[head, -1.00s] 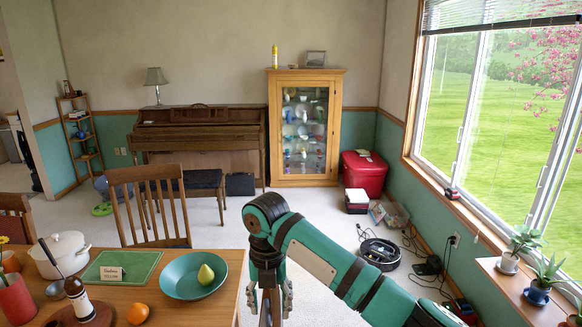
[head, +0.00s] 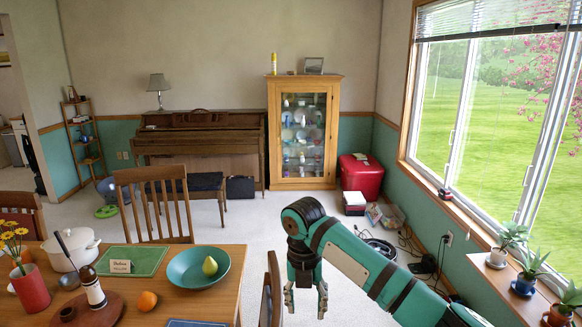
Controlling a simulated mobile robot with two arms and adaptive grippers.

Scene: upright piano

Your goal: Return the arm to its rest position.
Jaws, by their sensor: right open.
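My right gripper (head: 306,300) hangs at the bottom centre of the head view, fingers pointing down and spread apart, with nothing between them. Its green arm comes in from the lower right. The gripper is right of the wooden dining table (head: 228,290) and beside a chair back (head: 270,292) at the table's right end. It appears apart from both. My left gripper is not in view.
On the table are a teal bowl (head: 184,272) with a pear (head: 210,266), an orange (head: 147,301), a white pot (head: 75,250) and a red vase (head: 31,290). A windowsill with potted plants (head: 524,284) is at right. Carpet is open behind the gripper.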

